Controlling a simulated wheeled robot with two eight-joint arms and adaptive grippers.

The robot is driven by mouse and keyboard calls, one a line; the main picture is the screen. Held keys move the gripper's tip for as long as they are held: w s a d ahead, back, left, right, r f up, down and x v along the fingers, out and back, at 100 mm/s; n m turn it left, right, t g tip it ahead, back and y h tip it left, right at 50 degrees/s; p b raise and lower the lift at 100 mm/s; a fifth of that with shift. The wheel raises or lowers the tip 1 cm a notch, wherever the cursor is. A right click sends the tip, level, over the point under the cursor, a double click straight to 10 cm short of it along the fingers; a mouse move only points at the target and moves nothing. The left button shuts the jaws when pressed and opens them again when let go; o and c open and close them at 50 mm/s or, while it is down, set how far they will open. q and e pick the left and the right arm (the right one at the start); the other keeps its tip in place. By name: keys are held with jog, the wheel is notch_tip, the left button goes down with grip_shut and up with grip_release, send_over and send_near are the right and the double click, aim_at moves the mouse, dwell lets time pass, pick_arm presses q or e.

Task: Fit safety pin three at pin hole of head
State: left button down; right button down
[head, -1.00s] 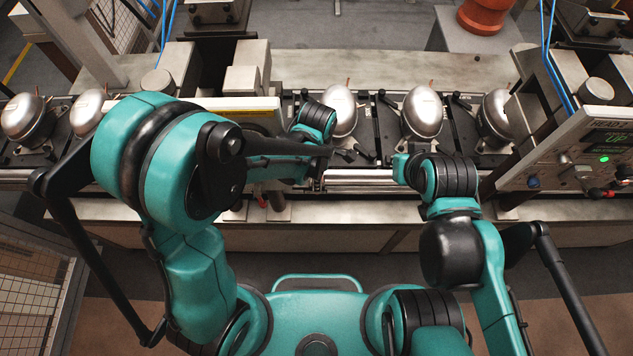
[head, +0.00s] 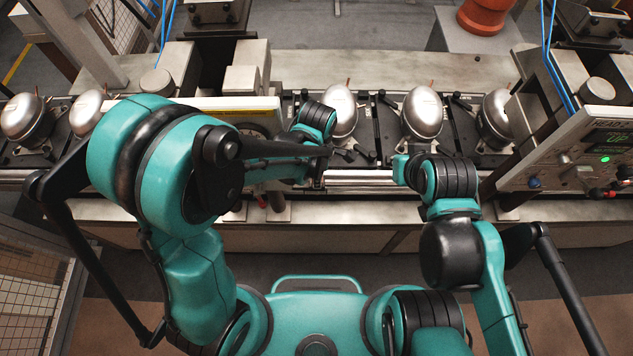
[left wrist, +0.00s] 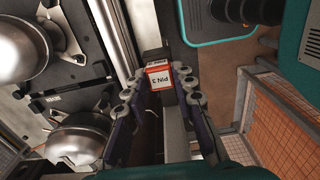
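In the left wrist view my left gripper (left wrist: 161,76) has its two fingers against both sides of a dark block with a white and orange label reading PIN 3 (left wrist: 158,78), safety pin three. The block is held between the fingertips, over the front edge of the line. Any shaft below it is hidden. I cannot make out the pin hole of the head.
Silver domed compressors (head: 422,112) stand on dark pallets along the line, two of them close to my left gripper in its wrist view (left wrist: 78,142). A metal rail (head: 360,180) runs along the front. A control panel (head: 590,150) with a green light stands at right.

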pick_arm(q)
jog(key=shift+r, duration=0.15)
jog(key=shift+r+p, duration=1.95)
jog(key=shift+r, duration=0.9)
jog(key=shift+r, duration=0.15)
notch_tip(320, 180, up, 6)
jog(key=p, duration=0.4)
jog(key=shift+f, duration=0.2)
